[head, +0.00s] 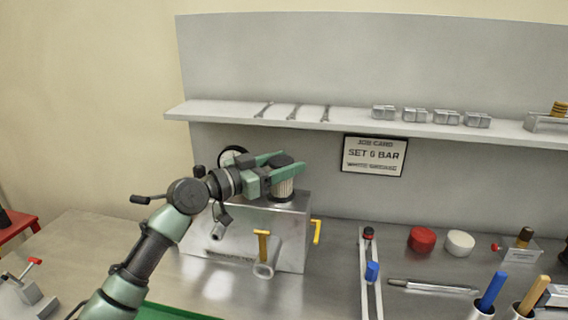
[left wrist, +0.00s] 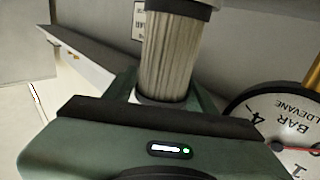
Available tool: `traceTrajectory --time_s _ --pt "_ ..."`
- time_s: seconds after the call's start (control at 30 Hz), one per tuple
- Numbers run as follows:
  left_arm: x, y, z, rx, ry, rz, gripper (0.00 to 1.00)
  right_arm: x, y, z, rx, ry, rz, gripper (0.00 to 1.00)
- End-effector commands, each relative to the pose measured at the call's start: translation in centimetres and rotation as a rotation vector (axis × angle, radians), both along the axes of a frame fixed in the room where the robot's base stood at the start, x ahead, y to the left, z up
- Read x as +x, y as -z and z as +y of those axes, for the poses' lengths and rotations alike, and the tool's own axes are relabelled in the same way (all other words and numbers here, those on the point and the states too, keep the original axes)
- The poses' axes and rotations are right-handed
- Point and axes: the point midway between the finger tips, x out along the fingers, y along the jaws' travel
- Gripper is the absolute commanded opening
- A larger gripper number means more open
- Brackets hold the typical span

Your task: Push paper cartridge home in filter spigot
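The pleated, pale paper cartridge (head: 285,187) stands upright above the top of a grey metal box (head: 285,240). It also shows in the left wrist view (left wrist: 171,55), which is turned upside down. My left gripper (head: 283,163) comes in from the left with one green finger on each side of the cartridge's upper end, seemingly shut on it. A dark round top shows between the fingers. The cartridge's lower end meets a dark and pale ring (left wrist: 188,6) at the filter spigot; I cannot tell how deep it sits. My right gripper is not in view.
A pressure gauge (left wrist: 285,125) is close beside the gripper. A shelf (head: 350,122) runs behind. Red (head: 422,240) and white (head: 460,243) round pieces and tool cups stand to the right.

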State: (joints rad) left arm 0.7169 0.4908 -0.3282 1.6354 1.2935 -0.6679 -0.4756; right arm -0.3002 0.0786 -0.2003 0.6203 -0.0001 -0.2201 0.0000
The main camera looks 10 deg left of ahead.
Motion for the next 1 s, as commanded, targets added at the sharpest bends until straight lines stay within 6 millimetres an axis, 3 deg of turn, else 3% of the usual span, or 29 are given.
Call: traceTrajectory --time_s 0.6,1.0 --pt "0.1 0.1 0.8 0.002 -0.015 -0.002 0.77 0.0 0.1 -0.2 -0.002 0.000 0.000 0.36" --pt "-4.7 0.2 4.6 0.007 -0.014 -0.003 0.77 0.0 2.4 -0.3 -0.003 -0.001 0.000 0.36"
